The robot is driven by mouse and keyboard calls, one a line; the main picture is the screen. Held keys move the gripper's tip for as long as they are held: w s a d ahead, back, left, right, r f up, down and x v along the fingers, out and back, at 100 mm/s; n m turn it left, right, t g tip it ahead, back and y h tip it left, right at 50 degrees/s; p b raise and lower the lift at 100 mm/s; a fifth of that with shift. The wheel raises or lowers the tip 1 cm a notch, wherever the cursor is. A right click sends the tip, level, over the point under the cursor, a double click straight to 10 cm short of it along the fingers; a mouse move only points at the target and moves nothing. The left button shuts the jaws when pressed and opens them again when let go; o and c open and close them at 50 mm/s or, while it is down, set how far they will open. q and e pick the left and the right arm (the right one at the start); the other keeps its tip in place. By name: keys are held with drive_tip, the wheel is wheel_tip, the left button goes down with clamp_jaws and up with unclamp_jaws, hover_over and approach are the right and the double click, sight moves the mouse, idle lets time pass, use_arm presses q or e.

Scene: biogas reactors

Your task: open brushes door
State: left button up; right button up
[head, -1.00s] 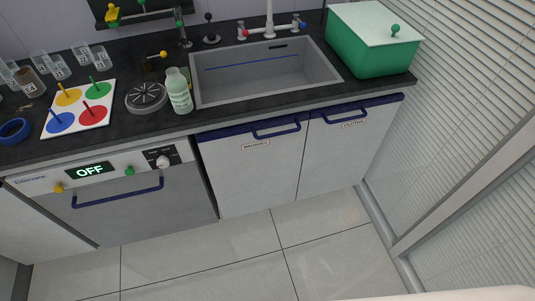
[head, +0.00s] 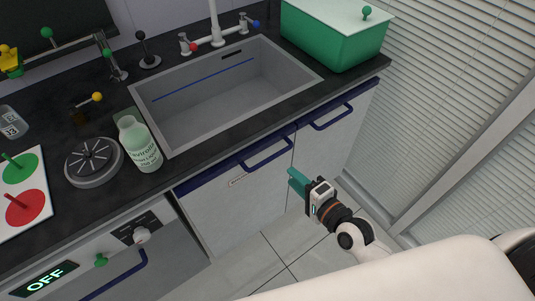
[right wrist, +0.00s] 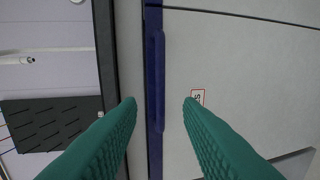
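The brushes door (head: 232,218) is a pale cabinet door below the sink, with a blue strip along its top edge. Its blue bar handle (head: 266,156) and small label (head: 238,181) show in the head view, and it appears shut. My right gripper (head: 297,182) is in front of the cabinets, just right of and below this handle in the picture. In the right wrist view, its teal fingers are spread apart, with the blue handle (right wrist: 159,75) in the gap between them, apparently ahead of the tips. The label (right wrist: 197,98) is partly hidden by a finger. My left gripper is not in view.
The cloths door's blue handle (head: 331,117) is to the right. The sink (head: 215,95), a bottle (head: 140,143) and a green box (head: 335,40) are on the dark counter. A blind-covered glass partition (head: 450,110) bounds the right side. Floor (head: 270,262) in front is clear.

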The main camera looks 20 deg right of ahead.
sight(273, 159)
drive_tip(key=x, duration=1.1)
drive_tip(key=shift+f, duration=0.1)
drive_tip(key=shift+s, duration=0.1)
drive_tip(key=shift+c, duration=0.5)
clamp_jaws()
